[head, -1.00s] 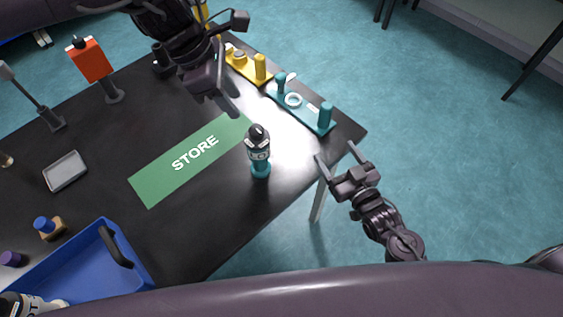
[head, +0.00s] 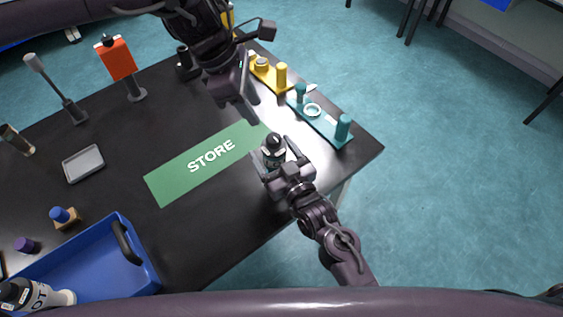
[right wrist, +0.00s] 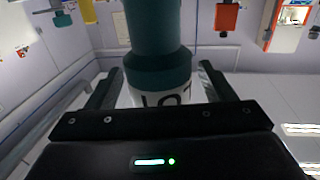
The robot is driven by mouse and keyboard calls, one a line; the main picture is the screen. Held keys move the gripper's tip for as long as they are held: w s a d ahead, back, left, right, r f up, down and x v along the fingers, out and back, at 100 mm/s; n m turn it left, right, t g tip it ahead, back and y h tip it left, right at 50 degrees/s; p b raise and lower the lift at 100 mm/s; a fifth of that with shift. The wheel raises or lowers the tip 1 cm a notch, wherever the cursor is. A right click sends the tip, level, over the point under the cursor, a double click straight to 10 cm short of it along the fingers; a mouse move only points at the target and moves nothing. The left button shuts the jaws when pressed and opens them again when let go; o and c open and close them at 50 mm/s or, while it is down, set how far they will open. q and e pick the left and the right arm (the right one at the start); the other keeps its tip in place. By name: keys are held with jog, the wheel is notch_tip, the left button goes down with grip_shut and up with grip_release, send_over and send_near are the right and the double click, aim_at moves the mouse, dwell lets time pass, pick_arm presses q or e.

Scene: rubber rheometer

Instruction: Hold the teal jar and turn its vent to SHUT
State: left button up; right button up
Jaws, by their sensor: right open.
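The teal jar (head: 273,156) stands upright on the black table at the right end of the green STORE mat (head: 170,184). It has a black cap and a white label; its lower part is hidden by my right gripper. My right gripper (head: 275,151) is open, with one finger on each side of the jar. In the right wrist view the jar's teal part (right wrist: 158,72) and lettered label show between the fingers. I cannot read the vent's setting. My left gripper (head: 238,98) hangs above the far side of the mat, apart from the jar; its jaw opening is unclear.
A teal fixture (head: 321,120) and a yellow fixture (head: 267,72) stand along the table's right edge. The mat is clear.

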jog(key=shift+w+a, duration=0.25)
jog(key=shift+w, duration=0.25)
